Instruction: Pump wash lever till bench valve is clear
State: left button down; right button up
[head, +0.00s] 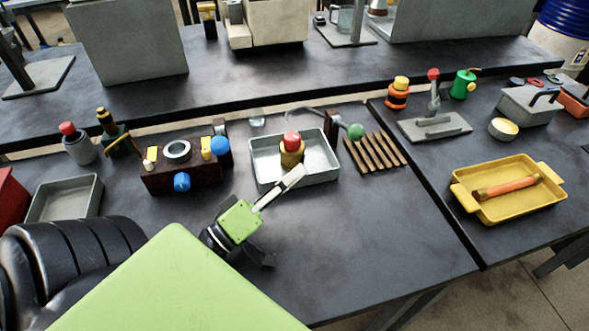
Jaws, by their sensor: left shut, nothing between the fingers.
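A valve (291,152) with a brass-coloured body and red top sits upright in a shallow grey metal tray (325,176); I take it as the bench valve. Whether it is clean or dirty is too small to tell. A lever with a green ball knob (355,131) sticks out to the right of a dark post (331,124) behind the tray's right side; I take it as the wash lever. My left gripper (297,175) is shut and empty, its fingertips over the tray's front edge just in front of the valve, apart from the lever. My right gripper is out of view.
A brown block fixture (181,178) with blue knobs stands left of the tray. A slatted wooden rack (375,153) lies right of it. A yellow tray (512,201) with an orange cylinder (506,187) is on the right table.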

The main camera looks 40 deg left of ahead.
aim_at(355, 131)
jog(key=k+l, duration=1.25)
